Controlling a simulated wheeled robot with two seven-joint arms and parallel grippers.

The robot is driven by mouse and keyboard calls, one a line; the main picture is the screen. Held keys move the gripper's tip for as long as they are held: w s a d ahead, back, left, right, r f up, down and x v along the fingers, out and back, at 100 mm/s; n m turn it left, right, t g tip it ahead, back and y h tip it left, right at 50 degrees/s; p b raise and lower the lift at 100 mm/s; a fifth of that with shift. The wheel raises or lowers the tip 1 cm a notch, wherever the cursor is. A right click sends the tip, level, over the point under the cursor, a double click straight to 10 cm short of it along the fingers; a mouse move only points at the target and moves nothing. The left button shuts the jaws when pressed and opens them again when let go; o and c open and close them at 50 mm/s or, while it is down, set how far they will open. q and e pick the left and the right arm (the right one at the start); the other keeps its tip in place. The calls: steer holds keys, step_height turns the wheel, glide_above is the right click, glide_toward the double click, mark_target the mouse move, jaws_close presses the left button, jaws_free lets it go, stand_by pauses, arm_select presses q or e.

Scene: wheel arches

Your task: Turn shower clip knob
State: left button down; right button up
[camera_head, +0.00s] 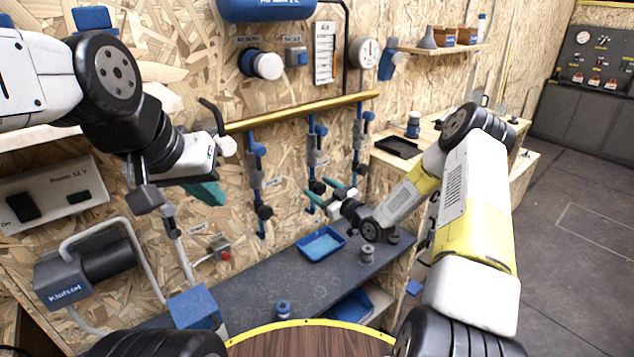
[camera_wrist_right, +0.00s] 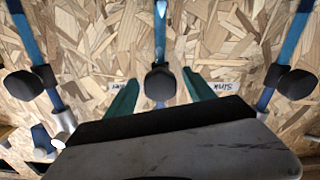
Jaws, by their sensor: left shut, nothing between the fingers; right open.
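Three blue vertical pipes hang below a yellow rail (camera_head: 300,111), each with black knobs. The left knob (camera_head: 264,212), middle knob (camera_head: 317,187) and right knob (camera_head: 360,170) show in the head view. My right gripper (camera_head: 322,191) is open at the middle pipe. In the right wrist view its green fingers stand either side of a black round knob (camera_wrist_right: 160,82), with gaps on both sides. One label (camera_wrist_right: 228,87) seems to read "Sink"; another is partly hidden by a finger, so I cannot tell which knob is the shower's. My left gripper (camera_head: 206,192) is shut and empty, left of the pipes.
A dark bench (camera_head: 310,275) below carries a blue tray (camera_head: 320,244) and small grey fittings. A side table with a black tray (camera_head: 398,147) stands right of the pipes. A grey Klofstat unit (camera_head: 75,285) is at lower left. The floor at right is clear.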

jaws_close()
steer(key=m, duration=0.5)
steer(key=shift+m, duration=0.4)
jaws_free()
steer(key=v, duration=0.7)
steer(key=shift+s+d, duration=0.25)
steer(key=shift+s, duration=0.05)
